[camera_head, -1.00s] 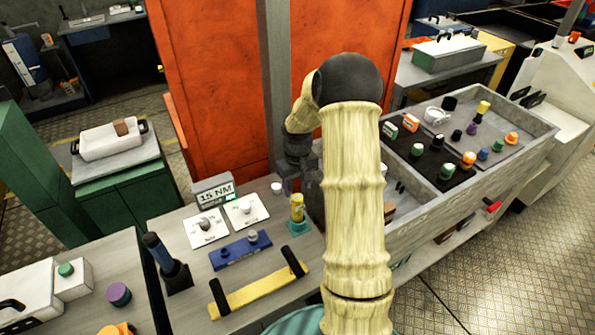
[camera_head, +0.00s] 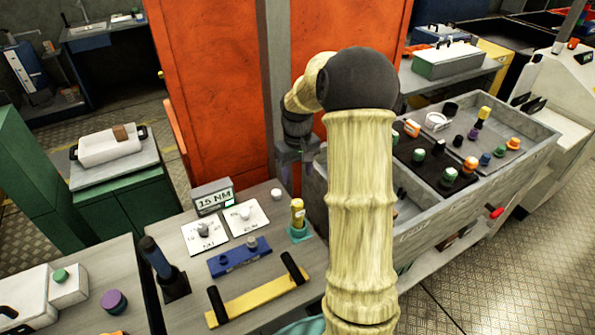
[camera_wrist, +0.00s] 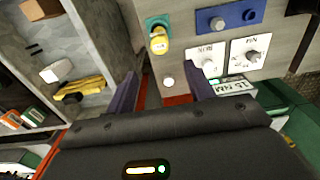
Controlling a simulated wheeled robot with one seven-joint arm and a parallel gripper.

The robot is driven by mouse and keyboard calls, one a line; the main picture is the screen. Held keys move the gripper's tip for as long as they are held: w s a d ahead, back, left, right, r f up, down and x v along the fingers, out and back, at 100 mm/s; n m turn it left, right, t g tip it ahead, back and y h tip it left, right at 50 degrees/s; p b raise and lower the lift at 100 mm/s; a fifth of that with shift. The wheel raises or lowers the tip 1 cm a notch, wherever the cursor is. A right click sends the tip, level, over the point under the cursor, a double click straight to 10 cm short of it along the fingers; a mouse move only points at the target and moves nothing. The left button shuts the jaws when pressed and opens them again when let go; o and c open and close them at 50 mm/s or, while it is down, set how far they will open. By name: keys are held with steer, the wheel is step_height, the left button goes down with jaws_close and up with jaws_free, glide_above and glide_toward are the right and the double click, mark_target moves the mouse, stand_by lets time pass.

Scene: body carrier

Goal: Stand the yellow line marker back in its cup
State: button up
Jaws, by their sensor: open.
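The yellow line marker (camera_head: 297,211) stands upright in a teal cup (camera_head: 300,234) on the grey bench. In the wrist view, the marker (camera_wrist: 159,42) shows from above within the teal cup (camera_wrist: 150,22). My gripper (camera_wrist: 161,72) is open, with its two dark fingers apart and nothing between them. The marker is beyond the fingertips, clear of them. In the head view my gripper (camera_head: 307,148) is above and behind the marker, partly hidden by my arm.
A large grey crate (camera_head: 425,228) with many small parts stands right of the cup. Left of it are white dial cards (camera_head: 205,236), a blue block (camera_head: 236,259), a yellow bar with black grips (camera_head: 256,301) and a 15 NM display (camera_head: 213,197). An orange panel (camera_head: 208,90) rises behind.

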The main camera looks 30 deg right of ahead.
steer(key=shift+a, duration=0.1)
steer(key=s+a+r+t, duration=0.1)
steer(key=s+a+t, duration=0.1)
steer(key=s+a, duration=1.3)
steer(key=s, duration=0.3)
steer(key=shift+s+r+t, duration=0.25)
steer(key=shift+s+t, duration=0.05)
steer(key=shift+s, duration=0.1)
